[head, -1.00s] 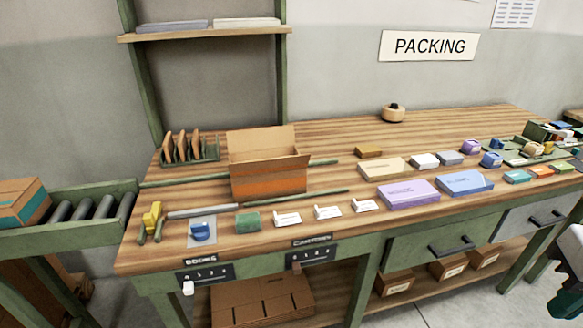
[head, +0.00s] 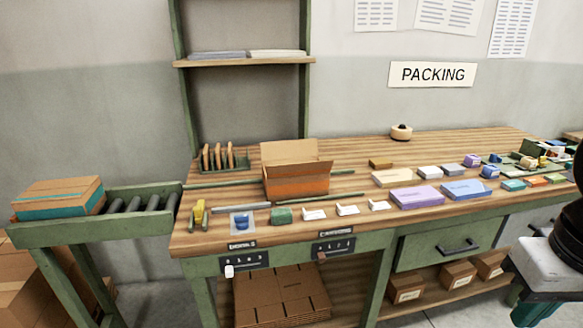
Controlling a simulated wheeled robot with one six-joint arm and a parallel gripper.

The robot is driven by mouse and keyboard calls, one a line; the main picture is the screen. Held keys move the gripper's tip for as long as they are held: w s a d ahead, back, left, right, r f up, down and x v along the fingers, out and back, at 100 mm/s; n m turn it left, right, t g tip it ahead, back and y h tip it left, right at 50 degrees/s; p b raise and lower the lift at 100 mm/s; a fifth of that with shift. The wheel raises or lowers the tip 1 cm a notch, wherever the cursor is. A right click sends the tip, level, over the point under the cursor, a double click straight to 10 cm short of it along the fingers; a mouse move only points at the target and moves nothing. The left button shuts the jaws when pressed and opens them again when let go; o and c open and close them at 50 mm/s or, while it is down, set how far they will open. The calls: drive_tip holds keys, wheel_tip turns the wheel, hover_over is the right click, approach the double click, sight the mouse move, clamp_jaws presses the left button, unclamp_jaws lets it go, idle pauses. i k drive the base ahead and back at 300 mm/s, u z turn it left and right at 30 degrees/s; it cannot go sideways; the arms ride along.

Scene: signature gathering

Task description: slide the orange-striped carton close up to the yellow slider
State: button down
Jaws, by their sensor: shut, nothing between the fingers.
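The orange-striped carton (head: 297,187) stands upright with its flaps open on the left half of the wooden bench, between two green guide rails. The yellow slider (head: 199,212) is at the bench's left end, near the left end of a grey bar. A wide gap lies between the carton and the slider. Parts of my arm show at the right edge of the head view, far from the carton. My gripper's fingers do not show.
A roller conveyor (head: 30,236) with a teal-striped box (head: 60,199) adjoins the bench on the left. A rack of brown slabs (head: 239,164) stands behind the rails. A blue item (head: 242,223), a green block (head: 282,215) and white cards line the front. Several small boxes fill the right.

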sight(304, 187)
drive_tip(key=u, duration=0.45)
drive_tip(key=i, duration=1.45)
drive_tip(key=z, duration=0.45)
